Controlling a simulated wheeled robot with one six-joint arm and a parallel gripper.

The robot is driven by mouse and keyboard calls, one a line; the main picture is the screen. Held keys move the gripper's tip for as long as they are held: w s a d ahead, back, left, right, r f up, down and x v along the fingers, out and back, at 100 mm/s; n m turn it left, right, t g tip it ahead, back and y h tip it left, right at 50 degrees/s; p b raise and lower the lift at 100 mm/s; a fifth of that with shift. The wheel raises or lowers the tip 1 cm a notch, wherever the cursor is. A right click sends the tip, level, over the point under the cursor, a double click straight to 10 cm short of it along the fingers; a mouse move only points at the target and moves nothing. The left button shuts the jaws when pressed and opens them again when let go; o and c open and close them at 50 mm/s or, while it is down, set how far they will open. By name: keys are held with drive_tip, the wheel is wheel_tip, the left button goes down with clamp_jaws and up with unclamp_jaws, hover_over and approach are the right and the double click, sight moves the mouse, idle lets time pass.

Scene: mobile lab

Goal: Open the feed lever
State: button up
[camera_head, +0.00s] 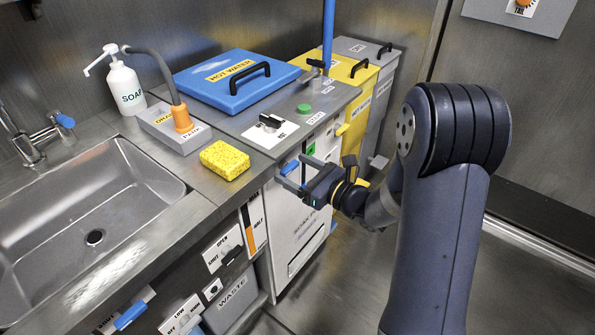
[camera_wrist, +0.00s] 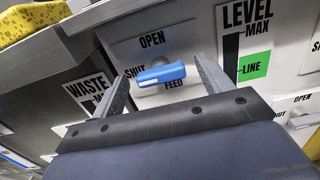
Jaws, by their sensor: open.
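The feed lever (camera_wrist: 161,75) has a blue handle on a light panel, between the words OPEN above and FEED below. It lies roughly crosswise, its left end near the word SHUT. My gripper (camera_wrist: 159,68) is open in front of the panel, with one finger near each end of the handle. I cannot tell whether either finger touches it. In the head view my gripper (camera_head: 291,173) is at the front of the cabinet below the counter edge. The blue handle (camera_head: 290,167) shows there between the fingers, partly covered by them.
Right of the lever is a LEVEL gauge with a green LINE label (camera_wrist: 254,66). A yellow sponge (camera_head: 225,160) lies on the counter above, beside the sink (camera_head: 95,205). A blue HOT WATER lid (camera_head: 235,80) is behind. Several other levers line the cabinet front. The floor at right is clear.

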drive_tip(key=c, duration=1)
drive_tip(key=shift+r+m+p, duration=0.15)
drive_tip(key=shift+m+p, duration=0.75)
drive_tip(key=shift+m, duration=0.1)
drive_tip(key=shift+m+p, duration=0.5)
drive_tip(key=shift+m, duration=0.5)
drive_tip(key=shift+f, duration=0.2)
drive_tip(key=o, duration=1)
drive_tip(key=p+v, duration=0.1)
drive_tip(key=v, duration=0.9)
drive_tip(key=shift+s+d, duration=0.25)
drive_tip(key=shift+d, duration=0.1)
